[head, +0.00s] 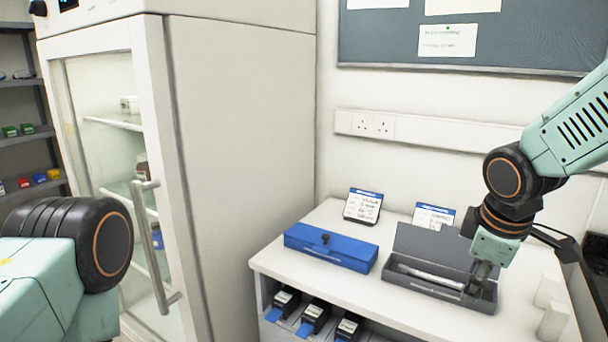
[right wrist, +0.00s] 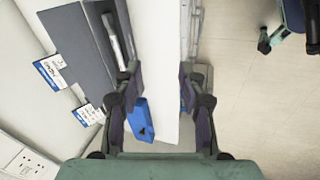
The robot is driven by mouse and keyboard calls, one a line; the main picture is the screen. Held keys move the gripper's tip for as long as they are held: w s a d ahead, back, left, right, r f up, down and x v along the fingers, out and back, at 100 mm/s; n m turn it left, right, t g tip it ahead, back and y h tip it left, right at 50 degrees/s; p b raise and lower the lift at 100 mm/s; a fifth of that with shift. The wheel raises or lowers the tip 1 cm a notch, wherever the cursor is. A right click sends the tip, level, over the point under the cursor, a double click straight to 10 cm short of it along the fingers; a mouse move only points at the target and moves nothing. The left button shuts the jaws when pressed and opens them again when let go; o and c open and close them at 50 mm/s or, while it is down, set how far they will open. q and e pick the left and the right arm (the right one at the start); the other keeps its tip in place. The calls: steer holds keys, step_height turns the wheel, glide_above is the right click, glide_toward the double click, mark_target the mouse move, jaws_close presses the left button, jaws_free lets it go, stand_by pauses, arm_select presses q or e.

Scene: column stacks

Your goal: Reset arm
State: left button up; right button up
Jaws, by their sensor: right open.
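My right gripper (head: 480,280) points down at the right end of an open grey case (head: 440,289) on the white counter. In the right wrist view its two fingers (right wrist: 160,78) are spread apart with nothing between them. A long silver-white column (head: 430,276) lies in the grey case; it also shows in the right wrist view (right wrist: 119,42), beside the left finger. Whether a fingertip touches the case, I cannot tell. My left arm shows only a joint at the lower left of the head view; its gripper is out of frame.
A closed blue case (head: 331,247) sits left of the grey one. Two label cards (head: 363,206) (head: 434,215) stand behind. White blocks (head: 552,308) stand at the counter's right. Several black-and-blue devices (head: 314,318) sit below. A glass-door cabinet (head: 240,150) stands left.

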steer(key=w+a+f+m+t+y, duration=0.2)
steer(key=w+a+f+m+t, duration=0.1)
steer(key=a+f+m, duration=0.1)
steer(key=s+a+f+m+b, duration=0.1)
steer(key=s+f+m, duration=0.25)
steer(key=f, duration=0.45)
steer(key=s+a+f+m, duration=0.1)
steer(key=s+f+m, duration=0.1)
steer(key=s+f, duration=0.45)
steer(key=s+f+g, duration=0.3)
steer(key=s+f, duration=0.5)
steer(key=s, duration=0.3)
steer(key=s+d+f+m+g+b, duration=0.1)
steer(key=s+f+g, duration=0.2)
steer(key=s+f, duration=0.6)
steer(key=s, duration=0.3)
steer(key=shift+g+h+b, duration=0.3)
steer(key=shift+h, duration=0.1)
steer(key=shift+s+m, duration=0.1)
steer(key=shift+m, duration=0.15)
steer(key=shift+f, duration=0.1)
